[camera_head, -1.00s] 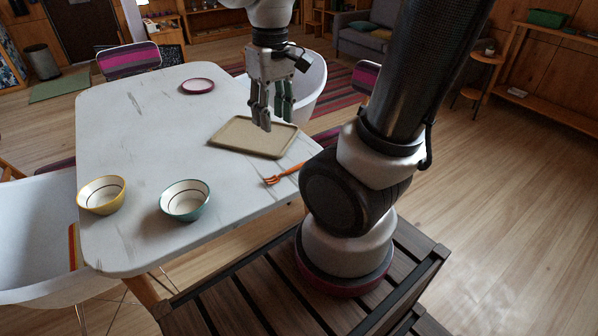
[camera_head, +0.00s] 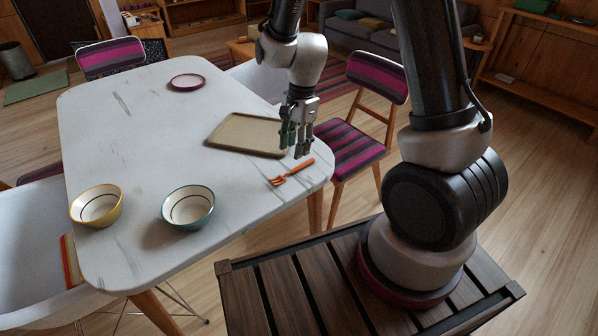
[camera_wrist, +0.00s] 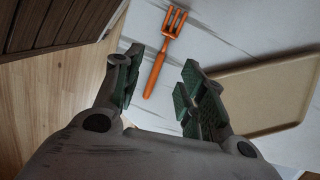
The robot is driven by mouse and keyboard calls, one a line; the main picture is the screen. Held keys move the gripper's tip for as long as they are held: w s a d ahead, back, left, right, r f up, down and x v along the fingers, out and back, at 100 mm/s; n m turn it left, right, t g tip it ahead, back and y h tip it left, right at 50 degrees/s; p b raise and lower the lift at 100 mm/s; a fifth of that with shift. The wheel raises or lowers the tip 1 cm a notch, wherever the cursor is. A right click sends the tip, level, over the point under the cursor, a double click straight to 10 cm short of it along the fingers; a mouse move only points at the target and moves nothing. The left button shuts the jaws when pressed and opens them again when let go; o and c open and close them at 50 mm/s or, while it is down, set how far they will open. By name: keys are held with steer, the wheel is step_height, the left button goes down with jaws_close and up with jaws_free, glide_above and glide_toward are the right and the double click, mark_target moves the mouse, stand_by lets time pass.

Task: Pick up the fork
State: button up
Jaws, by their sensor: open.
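The orange fork (camera_head: 291,173) lies on the white marble-look table (camera_head: 130,150) near its right edge, just in front of a tan tray. In the wrist view the fork (camera_wrist: 163,53) has its tines toward the top and its handle end between the finger directions. My gripper (camera_head: 297,148) is above the table, by the tray's right end and a little behind the fork in the head view. It also shows in the wrist view (camera_wrist: 158,86), with its fingers spread and nothing between them held.
The tan tray (camera_head: 222,142) lies beside the fork. A teal bowl (camera_head: 188,225) and a yellow bowl (camera_head: 96,219) stand at the front left, and a purple-rimmed plate (camera_head: 186,86) at the back. A striped chair (camera_head: 345,140) stands at the table's right side.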

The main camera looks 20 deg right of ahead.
mark_target(294, 169)
steer(key=shift+w+m, duration=0.1)
steer(key=shift+m, duration=0.2)
steer(key=shift+f, duration=0.2)
step_height(294, 169, down, 8)
steer(key=shift+a+r, duration=0.15)
steer(key=shift+r, duration=0.1)
jaws_close()
